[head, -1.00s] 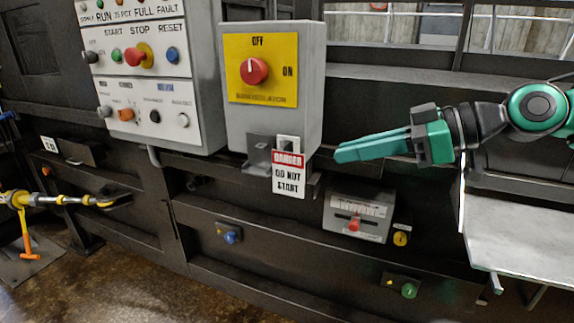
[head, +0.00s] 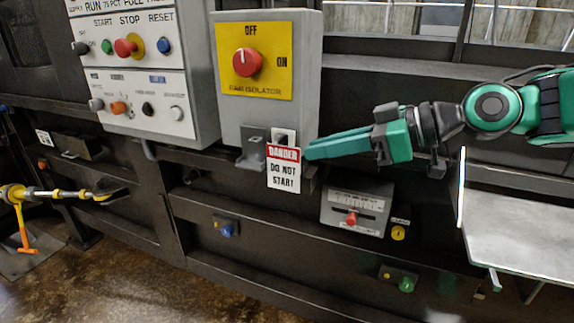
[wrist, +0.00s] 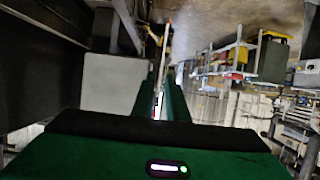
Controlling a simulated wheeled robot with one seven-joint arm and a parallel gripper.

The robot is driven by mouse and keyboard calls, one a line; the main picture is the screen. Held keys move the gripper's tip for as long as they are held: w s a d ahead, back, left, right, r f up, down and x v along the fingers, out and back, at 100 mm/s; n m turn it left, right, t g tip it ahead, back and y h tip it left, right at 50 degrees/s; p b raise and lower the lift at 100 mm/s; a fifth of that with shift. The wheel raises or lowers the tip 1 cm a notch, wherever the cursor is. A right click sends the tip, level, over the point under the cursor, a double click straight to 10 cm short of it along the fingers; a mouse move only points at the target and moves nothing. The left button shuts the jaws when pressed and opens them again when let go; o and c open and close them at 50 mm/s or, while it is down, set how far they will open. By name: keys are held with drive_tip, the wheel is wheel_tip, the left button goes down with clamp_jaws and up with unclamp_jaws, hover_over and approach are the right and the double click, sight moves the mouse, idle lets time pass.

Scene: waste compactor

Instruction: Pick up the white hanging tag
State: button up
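The white hanging tag (head: 284,176) has a red band reading DANGER and the words DO NOT START. It hangs upright from a small bracket (head: 262,146) under the grey isolator box. My gripper (head: 310,150) reaches in from the right, with its green fingertips beside the tag's upper right edge. In the wrist view the two green fingers (wrist: 166,103) stand apart with a narrow gap. A thin light strip with a bit of red shows in that gap, but I cannot tell for sure that it is the tag. I see no grip on the tag.
The isolator box (head: 230,118) with its red knob (head: 247,62) is just above the tag. A control panel (head: 148,100) stands to its left. A grey gauge box (head: 357,212) sits below right, and a pale table (head: 525,235) is at right.

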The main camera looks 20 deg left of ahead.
sight(300, 148)
drive_tip(key=shift+x, duration=2.9)
drive_tip(key=shift+c, duration=0.3)
clamp_jaws()
drive_tip(key=shift+r, duration=0.2)
drive_tip(key=shift+r, duration=0.25)
drive_tip(key=s+a, duration=0.1)
drive_tip(key=s, duration=1.7)
drive_tip(key=shift+a+r, duration=0.2)
drive_tip(key=shift+r, duration=0.15)
